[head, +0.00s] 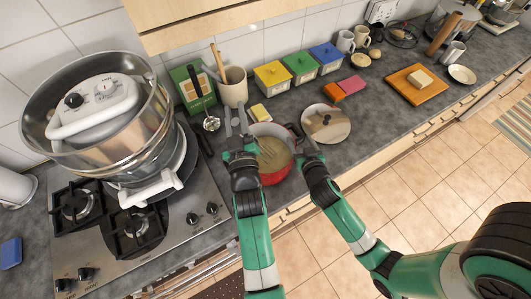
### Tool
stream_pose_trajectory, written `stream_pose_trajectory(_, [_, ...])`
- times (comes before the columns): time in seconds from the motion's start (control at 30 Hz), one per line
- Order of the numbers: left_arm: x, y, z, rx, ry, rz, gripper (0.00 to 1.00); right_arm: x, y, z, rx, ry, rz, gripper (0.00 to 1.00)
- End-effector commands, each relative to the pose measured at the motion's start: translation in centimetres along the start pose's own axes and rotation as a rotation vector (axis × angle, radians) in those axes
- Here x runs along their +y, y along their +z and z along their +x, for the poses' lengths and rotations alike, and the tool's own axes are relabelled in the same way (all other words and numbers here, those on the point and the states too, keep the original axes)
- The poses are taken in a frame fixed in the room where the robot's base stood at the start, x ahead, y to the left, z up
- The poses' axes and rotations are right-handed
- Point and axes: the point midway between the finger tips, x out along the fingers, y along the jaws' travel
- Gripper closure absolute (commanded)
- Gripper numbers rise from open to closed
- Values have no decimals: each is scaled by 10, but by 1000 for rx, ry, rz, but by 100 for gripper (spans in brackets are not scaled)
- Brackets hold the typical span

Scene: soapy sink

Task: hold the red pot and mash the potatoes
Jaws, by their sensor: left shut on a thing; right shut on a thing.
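The red pot (272,178) stands on the counter with pale yellow potatoes (273,152) inside. My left gripper (236,112) is at the pot's left side, its fingers reaching past the rim. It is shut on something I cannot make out. My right gripper (301,134) is at the pot's upper right edge, shut on the pot there, where its handle is mostly hidden. A black-handled tool with a silver head (211,124), which looks like a masher, stands left of my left gripper and clear of its fingers. My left wrist hides part of the pot.
A hob (200,235) with a large steel pot (150,135) is at the left. A round lid (326,124) lies right of the red pot. A utensil crock (233,88), a yellow sponge (260,113) and coloured canisters (300,68) stand behind. A board (414,91) is further right.

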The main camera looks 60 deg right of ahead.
Motion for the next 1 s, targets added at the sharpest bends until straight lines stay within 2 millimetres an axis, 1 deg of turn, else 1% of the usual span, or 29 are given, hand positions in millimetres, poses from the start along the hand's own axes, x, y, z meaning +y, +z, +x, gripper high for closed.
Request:
stream_pose_trajectory(0.2, [4, -21, 2, 8, -10, 0, 100, 0, 2, 0, -3, 0, -1, 62])
stream_pose_trajectory(0.6, [17, -57, 6, 9, -8, -1, 100, 0, 2, 0, -3, 0, -1, 62])
stream_pose_trajectory(0.9, [26, -82, 9, 7, -8, 0, 100, 0, 2, 0, -3, 0, -1, 62])
stream_pose_trajectory(1.0, [28, -87, 10, 6, -8, 0, 100, 0, 2, 0, -3, 0, -1, 62])
